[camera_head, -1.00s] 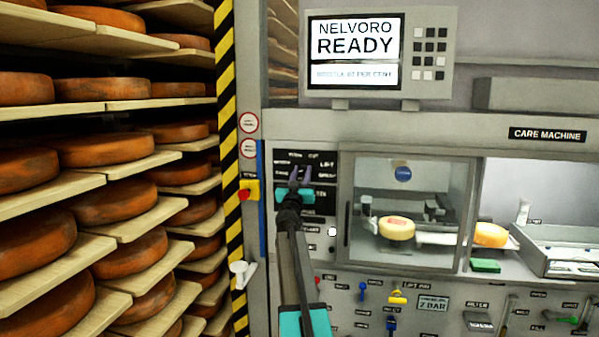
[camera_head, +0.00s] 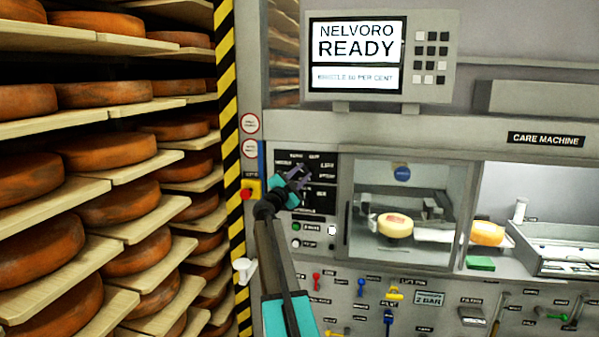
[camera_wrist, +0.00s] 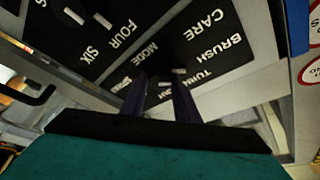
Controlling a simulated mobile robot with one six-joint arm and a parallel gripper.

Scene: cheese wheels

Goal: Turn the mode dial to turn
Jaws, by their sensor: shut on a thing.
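The mode dial (camera_wrist: 158,80) is a dark knob on a black panel (camera_head: 322,205), lettered BRUSH, CARE, TURN and MODE in the wrist view. My gripper (camera_head: 303,178) is at the upper part of this panel in the head view. In the wrist view my two dark fingers (camera_wrist: 157,92) are shut on the dial, one on each side. The fingers cover much of the dial, so I cannot tell which word its pointer faces. In the head view my gripper hides the dial.
A display (camera_head: 357,52) above reads NELVORO READY. A second dial marked FOUR and SIX (camera_wrist: 88,18) lies close by in the wrist view. A cheese (camera_head: 395,225) sits behind the window on the right. Cheese shelves (camera_head: 110,170) and a striped post (camera_head: 228,120) stand left.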

